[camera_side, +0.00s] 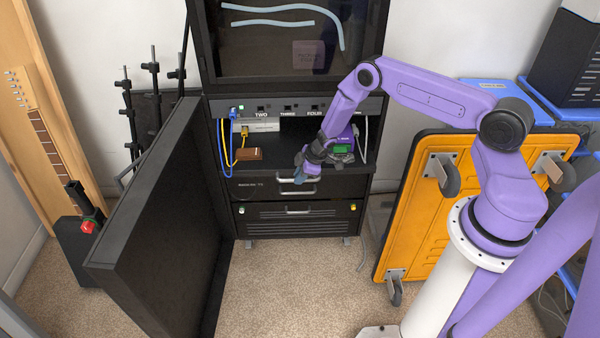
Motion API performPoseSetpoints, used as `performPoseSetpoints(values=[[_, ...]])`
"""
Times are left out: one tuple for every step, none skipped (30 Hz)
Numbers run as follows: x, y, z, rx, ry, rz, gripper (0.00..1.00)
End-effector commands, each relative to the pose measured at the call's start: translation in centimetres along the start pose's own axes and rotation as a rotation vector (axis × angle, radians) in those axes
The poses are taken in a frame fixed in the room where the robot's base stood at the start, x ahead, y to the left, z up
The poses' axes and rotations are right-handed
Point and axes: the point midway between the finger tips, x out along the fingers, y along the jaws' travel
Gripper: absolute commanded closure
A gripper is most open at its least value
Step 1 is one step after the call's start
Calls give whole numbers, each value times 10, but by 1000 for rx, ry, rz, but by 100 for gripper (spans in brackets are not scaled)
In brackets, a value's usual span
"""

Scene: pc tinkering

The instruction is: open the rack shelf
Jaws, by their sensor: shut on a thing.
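The black rack (213,130) stands against the wall with its door (150,220) swung open to the left. Its shelf (275,160) shows as a dark flat surface below the row of ports. Under it is a front panel (250,187) with a metal handle (300,192). A lower drawer (270,222) with its own handle (297,210) sits below. My gripper (299,176) points down at the upper handle, near its middle, and is shut on it. The fingers hide part of the handle, and the exact contact is small in the picture.
A brown box (249,154) and a green-screened device (342,150) sit on the shelf. Blue and yellow cables (226,150) hang at its left. An orange wheeled cart (425,205) leans at right. The carpet (285,290) before the rack is clear.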

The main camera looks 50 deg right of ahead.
Motion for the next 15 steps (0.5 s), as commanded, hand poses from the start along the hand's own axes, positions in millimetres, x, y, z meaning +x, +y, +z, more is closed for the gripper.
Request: performPoseSetpoints(values=[[-1, -4, -8, -8, 14, -1, 100], [-1, -5, -8, -9, 14, -1, 100], [-2, -7, -8, -8, 14, -1, 100], [-2, -9, -8, -9, 14, -1, 100], [-2, -10, -8, -8, 14, -1, 100], [-2, -13, -9, -9, 14, -1, 100], [-3, -14, -8, -8, 13, -1, 100], [-3, -15, -8, -8, 13, 0, 100], [-3, -18, -8, -9, 12, 0, 100], [-4, -19, -8, -8, 12, 0, 100], [-4, -20, -8, -9, 12, 0, 100], [-4, -21, -8, -9, 11, 0, 100], [-4, -22, -8, -8, 11, 1, 100], [-4, -23, -8, -9, 11, 1, 100], [-5, -23, -8, -9, 10, 1, 100]])
